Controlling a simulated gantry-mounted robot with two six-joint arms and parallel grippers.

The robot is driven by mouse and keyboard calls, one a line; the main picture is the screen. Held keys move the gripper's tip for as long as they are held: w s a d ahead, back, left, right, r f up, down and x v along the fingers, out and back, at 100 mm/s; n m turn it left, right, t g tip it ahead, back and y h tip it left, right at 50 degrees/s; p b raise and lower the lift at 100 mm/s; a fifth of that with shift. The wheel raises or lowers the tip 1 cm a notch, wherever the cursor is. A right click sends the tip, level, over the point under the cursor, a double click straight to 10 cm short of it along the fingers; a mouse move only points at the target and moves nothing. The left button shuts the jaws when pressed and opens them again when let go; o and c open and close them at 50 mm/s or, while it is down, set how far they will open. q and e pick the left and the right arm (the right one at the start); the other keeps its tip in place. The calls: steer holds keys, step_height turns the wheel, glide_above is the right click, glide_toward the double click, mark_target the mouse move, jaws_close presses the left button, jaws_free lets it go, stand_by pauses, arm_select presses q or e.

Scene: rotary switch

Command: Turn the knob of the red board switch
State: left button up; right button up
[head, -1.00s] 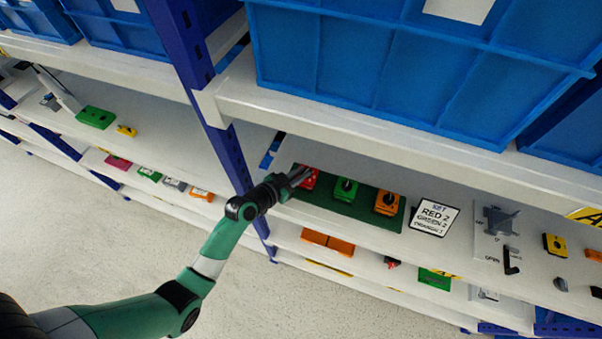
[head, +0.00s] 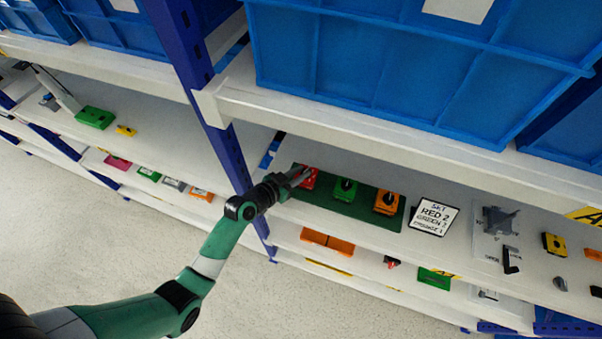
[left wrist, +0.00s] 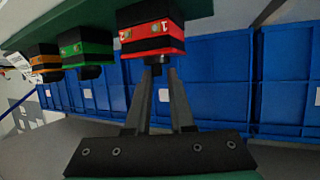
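The red switch (head: 311,180) sits at the left end of a dark green board (head: 335,206) on the shelf. In the left wrist view the red switch (left wrist: 152,42) bears the marks 2 and 1, and its small dark knob (left wrist: 157,69) faces my gripper. My left gripper (head: 303,177) is at the red switch and partly covers it. In the left wrist view, the fingertips of my left gripper (left wrist: 159,76) are close together, one on each side of the knob. The knob's pointing direction is hard to read. My right gripper is not in view.
A green switch (head: 345,189) and an orange switch (head: 388,203) stand beside the red one on the board. A white sign (head: 433,217) reads RED 2. Blue crates (head: 400,75) stand on the shelf above, and a blue post (head: 228,155) rises left of my gripper.

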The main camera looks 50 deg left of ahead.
arm_select(q)
steer(key=o, duration=0.5)
steer(key=shift+a, duration=0.15)
steer(key=shift+c, duration=0.2)
steer(key=shift+s, duration=0.1)
steer(key=shift+s+r, duration=0.2)
steer(key=shift+s, duration=0.15)
steer(key=v, duration=1)
steer(key=shift+s+p, duration=0.3)
steer(key=shift+p, duration=0.15)
